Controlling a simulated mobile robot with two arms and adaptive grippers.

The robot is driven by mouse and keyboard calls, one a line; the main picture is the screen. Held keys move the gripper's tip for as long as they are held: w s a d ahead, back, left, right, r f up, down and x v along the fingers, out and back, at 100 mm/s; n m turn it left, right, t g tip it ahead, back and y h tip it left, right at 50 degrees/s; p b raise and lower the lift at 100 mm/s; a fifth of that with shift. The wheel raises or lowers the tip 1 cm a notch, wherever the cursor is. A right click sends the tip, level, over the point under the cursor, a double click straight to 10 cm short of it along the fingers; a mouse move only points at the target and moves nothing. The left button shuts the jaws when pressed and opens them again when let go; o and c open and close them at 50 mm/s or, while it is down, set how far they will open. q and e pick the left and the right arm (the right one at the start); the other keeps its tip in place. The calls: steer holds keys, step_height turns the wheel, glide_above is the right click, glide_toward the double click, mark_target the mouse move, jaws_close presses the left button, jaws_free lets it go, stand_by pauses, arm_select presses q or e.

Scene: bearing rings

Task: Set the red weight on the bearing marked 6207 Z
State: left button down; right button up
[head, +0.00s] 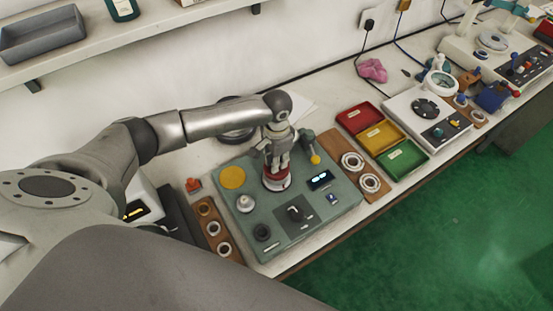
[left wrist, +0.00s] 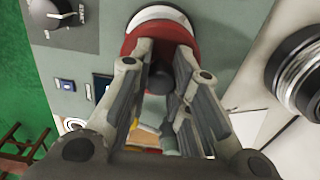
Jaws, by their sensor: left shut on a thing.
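My left gripper (head: 277,157) points down over the grey-green test unit (head: 232,205), shut on the knob of the red weight (head: 275,182). In the left wrist view the fingers (left wrist: 165,95) close around the dark knob, with the red weight (left wrist: 163,32) below them. A pale ring (left wrist: 160,13) shows at the weight's rim. I cannot tell whether this is a bearing under the weight or part of it, nor whether the weight rests on it. No marking 6207 Z is legible. My right gripper is not in view.
Bearing rings lie on a wooden board (head: 361,174) at the right and another (head: 213,231) at the left. Red (head: 360,118), yellow (head: 379,134) and green (head: 403,159) trays stand to the right. A yellow disc (head: 232,177) and metal knob (head: 245,203) sit near the weight.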

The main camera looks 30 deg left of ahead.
arm_select(q)
steer(key=shift+r, duration=0.15)
steer(key=shift+p, duration=0.45)
steer(key=c, duration=1.3)
jaws_free()
step_height(320, 180, up, 12)
steer(key=shift+f, duration=0.1)
